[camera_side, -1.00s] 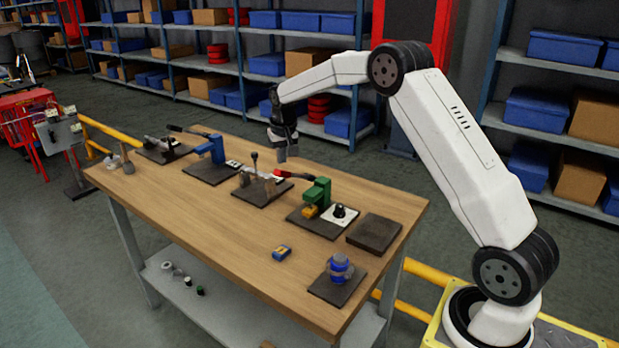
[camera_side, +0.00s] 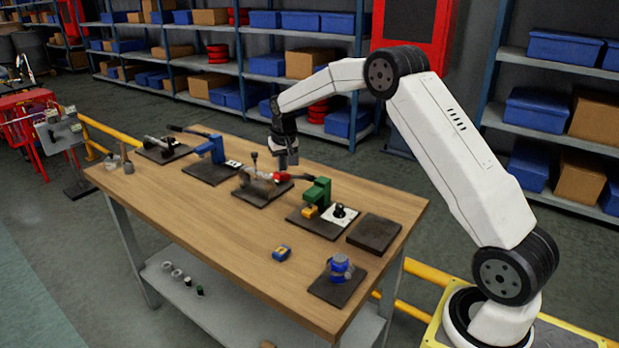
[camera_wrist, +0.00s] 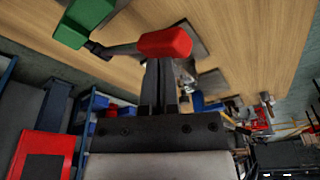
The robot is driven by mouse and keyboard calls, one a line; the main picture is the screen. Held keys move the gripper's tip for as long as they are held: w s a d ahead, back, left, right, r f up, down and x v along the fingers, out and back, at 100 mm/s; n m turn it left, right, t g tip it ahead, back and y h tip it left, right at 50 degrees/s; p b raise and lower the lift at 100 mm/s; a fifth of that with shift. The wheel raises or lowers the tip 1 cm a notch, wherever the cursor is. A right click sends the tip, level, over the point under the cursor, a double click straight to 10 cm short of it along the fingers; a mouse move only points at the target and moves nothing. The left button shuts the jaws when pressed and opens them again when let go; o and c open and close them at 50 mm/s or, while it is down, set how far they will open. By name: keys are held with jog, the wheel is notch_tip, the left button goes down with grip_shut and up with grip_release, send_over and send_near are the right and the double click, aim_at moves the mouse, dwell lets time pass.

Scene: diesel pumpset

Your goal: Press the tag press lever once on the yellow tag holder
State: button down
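The green tag press (camera_side: 317,192) stands on a dark plate on the wooden bench. Its lever ends in a red handle (camera_side: 282,177) pointing left; the handle also shows in the wrist view (camera_wrist: 165,43). A yellow tag holder (camera_side: 310,212) sits at the foot of the press. My gripper (camera_side: 288,163) points down just above the red handle. In the wrist view its dark fingers (camera_wrist: 160,62) are together with nothing between them, and their tips reach the handle's near edge. I cannot tell whether they touch it.
A blue press (camera_side: 212,150) and a grey fixture (camera_side: 262,183) stand to the left. A white plate with a black knob (camera_side: 340,212) lies right of the green press. A blue-and-yellow block (camera_side: 282,253) and a blue part (camera_side: 340,268) are nearer. The front-left bench is clear.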

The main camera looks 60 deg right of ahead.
aim_at(281, 180)
jog(key=shift+f, duration=0.5)
jog(key=shift+a+f, duration=0.2)
jog(key=shift+f, duration=0.6)
jog(key=shift+a+f, duration=0.2)
jog(key=shift+f, duration=0.65)
jog(key=shift+a+f, duration=0.2)
jog(key=shift+f, duration=0.6)
notch_tip(281, 180, up, 13)
jog(key=d, duration=0.1)
jog(key=shift+d+r, duration=0.2)
jog(key=shift+d, duration=0.05)
dwell(0.7)
jog(key=shift+s+a+f, duration=0.15)
jog(key=shift+s+a, duration=0.15)
jog(key=shift+a, duration=0.3)
jog(key=s+a+f+n, duration=0.2)
jog(key=s+a, duration=0.4)
jog(key=s, duration=0.3)
jog(key=s+a+f+n, duration=0.2)
jog(key=s+a+f, duration=0.2)
jog(key=s, duration=0.5)
jog(key=s+a+f+n+y, duration=0.1)
jog(key=s+a+f+n, duration=0.1)
jog(key=s+a, duration=0.6)
jog(key=shift+s+f+t, duration=0.3)
jog(key=shift+s+f, duration=0.35)
jog(key=shift+s, duration=0.25)
